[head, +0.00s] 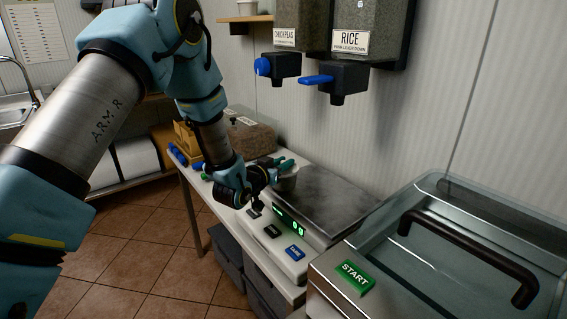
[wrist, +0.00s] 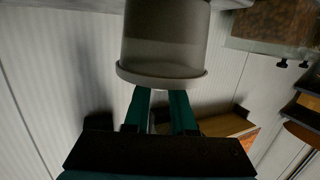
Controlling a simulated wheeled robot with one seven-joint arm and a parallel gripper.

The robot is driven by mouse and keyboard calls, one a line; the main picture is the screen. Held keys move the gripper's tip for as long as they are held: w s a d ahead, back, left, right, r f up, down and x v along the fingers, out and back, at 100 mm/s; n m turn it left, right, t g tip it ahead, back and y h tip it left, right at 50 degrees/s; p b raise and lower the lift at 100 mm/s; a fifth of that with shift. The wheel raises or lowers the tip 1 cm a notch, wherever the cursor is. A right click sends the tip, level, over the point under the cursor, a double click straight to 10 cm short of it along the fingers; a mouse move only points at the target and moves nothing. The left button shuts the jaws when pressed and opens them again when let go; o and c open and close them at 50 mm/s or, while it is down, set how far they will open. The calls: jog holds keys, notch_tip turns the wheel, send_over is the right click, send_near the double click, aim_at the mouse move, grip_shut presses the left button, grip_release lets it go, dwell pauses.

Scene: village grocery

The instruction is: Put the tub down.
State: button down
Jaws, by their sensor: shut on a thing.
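The tub (head: 288,183) is a small pale grey cup by the left end of the scale's metal plate (head: 335,198). I cannot tell whether its base touches the plate. In the wrist view, which looks upside down, the tub (wrist: 165,38) fills the top middle, with its wide rim towards my fingers. My gripper (head: 283,164) has teal fingers and is shut on the tub near its rim; the fingers also show in the wrist view (wrist: 160,108). The tub looks upright. The scale's green display (head: 292,224) seems to read zeros.
Rice (head: 350,40) and chickpea (head: 285,38) dispensers hang above the scale. A glass-lidded machine with a green START button (head: 355,275) stands at the right. A clear bin of brown goods (head: 250,140) and blue-ended items (head: 178,155) lie behind my gripper. Most of the plate is clear.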

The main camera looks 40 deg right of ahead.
jog(key=c, duration=0.7)
grip_release()
jog(key=shift+c, duration=0.2)
jog(key=shift+r+p, duration=0.15)
jog(key=shift+p, duration=0.15)
jog(key=b+v, duration=0.3)
jog(key=v, duration=0.9)
jog(key=shift+b, duration=0.35)
